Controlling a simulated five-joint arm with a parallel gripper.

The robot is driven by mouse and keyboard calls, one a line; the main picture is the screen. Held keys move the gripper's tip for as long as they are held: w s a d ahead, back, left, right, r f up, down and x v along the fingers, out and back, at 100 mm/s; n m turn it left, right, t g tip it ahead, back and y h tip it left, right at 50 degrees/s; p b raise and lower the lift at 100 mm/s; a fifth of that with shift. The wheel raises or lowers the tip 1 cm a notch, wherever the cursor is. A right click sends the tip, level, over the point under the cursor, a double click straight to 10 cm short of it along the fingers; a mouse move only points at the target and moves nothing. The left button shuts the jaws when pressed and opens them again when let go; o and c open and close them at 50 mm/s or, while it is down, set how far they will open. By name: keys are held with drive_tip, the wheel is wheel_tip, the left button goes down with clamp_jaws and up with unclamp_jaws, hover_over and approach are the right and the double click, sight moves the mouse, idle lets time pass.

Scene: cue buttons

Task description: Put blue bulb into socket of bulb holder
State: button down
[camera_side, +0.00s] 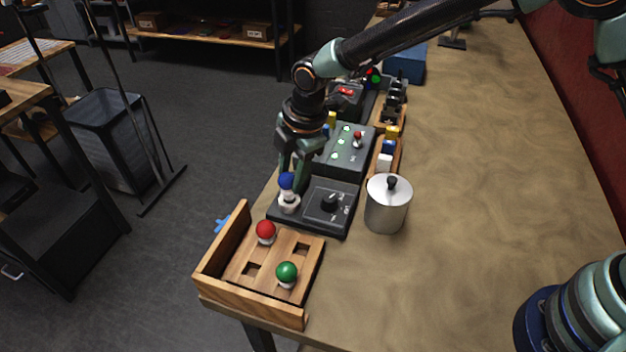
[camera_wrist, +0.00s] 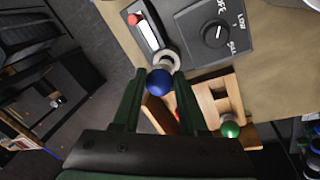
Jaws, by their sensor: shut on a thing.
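The blue bulb (camera_side: 287,181) is between the fingers of my gripper (camera_side: 291,176), upright over the white socket (camera_side: 289,203) of the dark bulb holder (camera_side: 318,222). The bulb's base meets or nearly meets the socket; I cannot tell how deep it sits. In the wrist view the blue bulb (camera_wrist: 160,84) lies between my gripper's fingertips (camera_wrist: 156,82), and the pale socket ring (camera_wrist: 166,60) shows just beyond it. My gripper is shut on the bulb. The holder's black dial (camera_wrist: 214,34) is beside the socket.
A wooden tray (camera_side: 208,285) with a red bulb (camera_side: 265,231) and a green bulb (camera_side: 286,272) stands in front of the holder, near the table edge. A metal pot (camera_side: 387,205) is right of the holder. A panel with green lights (camera_side: 344,150) is behind.

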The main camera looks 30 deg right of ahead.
sight(291, 174)
drive_tip(key=shift+s+x, duration=0.2)
drive_tip(key=shift+x, duration=0.85)
idle(1.1)
drive_tip(key=shift+d+f, duration=0.1)
drive_tip(key=shift+d, duration=0.05)
drive_tip(key=shift+c, duration=1)
unclamp_jaws()
drive_tip(key=shift+w+a+v, duration=0.15)
drive_tip(key=shift+w+v, duration=0.05)
drive_tip(key=shift+v, duration=0.95)
drive_tip(key=shift+w+a+v, duration=0.15)
drive_tip(key=shift+w+v, duration=0.1)
drive_tip(key=shift+v, duration=0.9)
drive_tip(key=shift+w+a+v, duration=0.1)
drive_tip(key=shift+w+v, duration=0.1)
drive_tip(key=shift+v, duration=0.95)
drive_tip(key=shift+r, duration=0.2)
